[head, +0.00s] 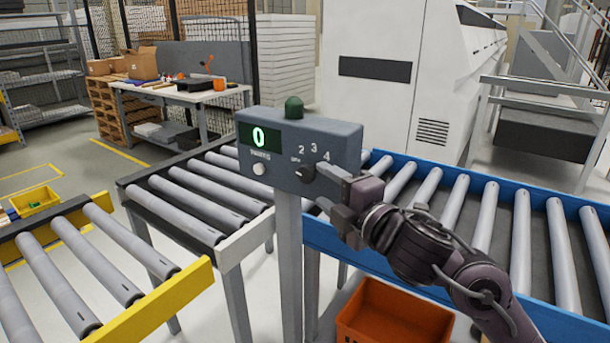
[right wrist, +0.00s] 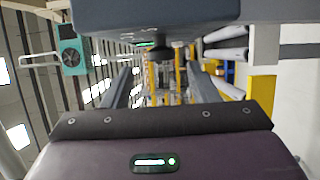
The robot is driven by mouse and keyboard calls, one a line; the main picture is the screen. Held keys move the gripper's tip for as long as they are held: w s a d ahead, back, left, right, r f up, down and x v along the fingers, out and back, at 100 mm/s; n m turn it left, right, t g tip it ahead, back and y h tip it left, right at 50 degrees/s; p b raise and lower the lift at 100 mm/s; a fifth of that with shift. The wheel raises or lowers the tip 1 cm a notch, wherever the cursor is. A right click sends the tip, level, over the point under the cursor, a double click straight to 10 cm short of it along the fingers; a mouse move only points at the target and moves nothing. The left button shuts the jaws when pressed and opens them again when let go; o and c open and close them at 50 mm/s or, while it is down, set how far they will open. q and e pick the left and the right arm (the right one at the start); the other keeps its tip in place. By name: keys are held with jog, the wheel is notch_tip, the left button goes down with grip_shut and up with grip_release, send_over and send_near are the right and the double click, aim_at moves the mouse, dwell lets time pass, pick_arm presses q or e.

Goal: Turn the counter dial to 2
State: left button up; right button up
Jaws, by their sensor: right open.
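The grey counter box (head: 290,150) stands on a post, with a green display (head: 259,138) reading 0, a green button on top and a white button at lower left. Its black dial (head: 304,174) sits below the numbers 2, 3 and 4, with small lettering to its left. Where the dial points is hard to tell. My right gripper (head: 322,188) is open at the dial, with one finger near its right side and the other lower. In the right wrist view the dial (right wrist: 157,52) lies ahead between the open fingers (right wrist: 155,88); contact cannot be told. My left gripper is not in view.
Roller conveyors flank the post: a grey-framed one (head: 190,200) and a yellow-edged one (head: 70,270) at left, a blue-framed one (head: 450,195) at right behind my arm. An orange crate (head: 395,318) stands on the floor below. A workbench (head: 180,95) is farther back.

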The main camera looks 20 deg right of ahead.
aim_at(311, 178)
jog(key=p+x, duration=0.1)
jog(key=x, duration=0.6)
jog(key=shift+f, duration=0.1)
jog(key=shift+a, duration=0.1)
